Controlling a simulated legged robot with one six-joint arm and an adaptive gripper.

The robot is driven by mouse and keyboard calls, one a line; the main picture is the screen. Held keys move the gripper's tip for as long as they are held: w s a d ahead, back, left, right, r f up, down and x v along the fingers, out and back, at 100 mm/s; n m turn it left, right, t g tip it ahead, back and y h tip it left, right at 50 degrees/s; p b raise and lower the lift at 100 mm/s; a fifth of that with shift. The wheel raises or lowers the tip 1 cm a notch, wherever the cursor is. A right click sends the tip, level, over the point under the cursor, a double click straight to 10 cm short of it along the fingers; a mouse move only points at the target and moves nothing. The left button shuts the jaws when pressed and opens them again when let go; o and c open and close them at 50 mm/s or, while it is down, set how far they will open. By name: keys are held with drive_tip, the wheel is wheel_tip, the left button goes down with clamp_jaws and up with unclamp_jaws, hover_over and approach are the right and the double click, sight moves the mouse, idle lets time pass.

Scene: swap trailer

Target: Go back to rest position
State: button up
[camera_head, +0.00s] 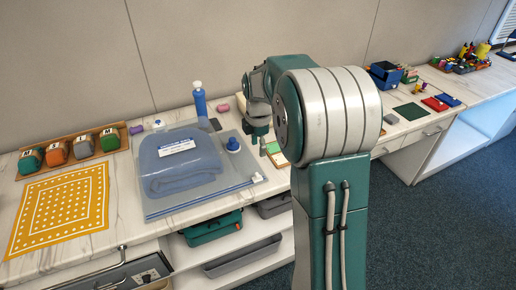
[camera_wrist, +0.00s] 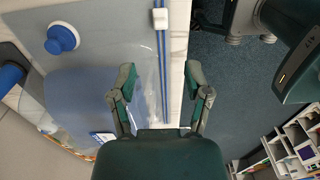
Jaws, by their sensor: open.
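My gripper (camera_wrist: 160,88) is open and empty in the wrist view, with its two fingers spread above the counter's front edge. Below it are a clear bag's blue-striped edge strip (camera_wrist: 162,75) and a white clip (camera_wrist: 160,18). The clear bag (camera_head: 160,207) lies flat on the counter in the head view, holding a folded blue cloth (camera_head: 175,170) with a white label. A round blue cap (camera_head: 233,144) sits on the bag, and it also shows in the wrist view (camera_wrist: 61,39).
A blue bottle (camera_head: 200,101) stands behind the bag. A yellow patterned mat (camera_head: 62,208) and a tray of several coloured items (camera_head: 75,158) lie at left. A blue box (camera_head: 385,76) and small coloured items are at right. Open floor (camera_head: 440,215) lies in front of the counter.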

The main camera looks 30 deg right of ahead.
drive_tip(key=s+a+r+m+t, duration=0.2)
drive_tip(key=s+a+r+m, duration=0.55)
drive_tip(key=s+r, duration=0.25)
drive_tip(key=s+a+m+t, duration=0.3)
drive_tip(key=s+a+m, duration=0.2)
drive_tip(key=s+m, duration=0.5)
drive_tip(key=s, duration=0.5)
drive_tip(key=shift+r+t, duration=0.3)
drive_tip(key=shift+r, duration=0.05)
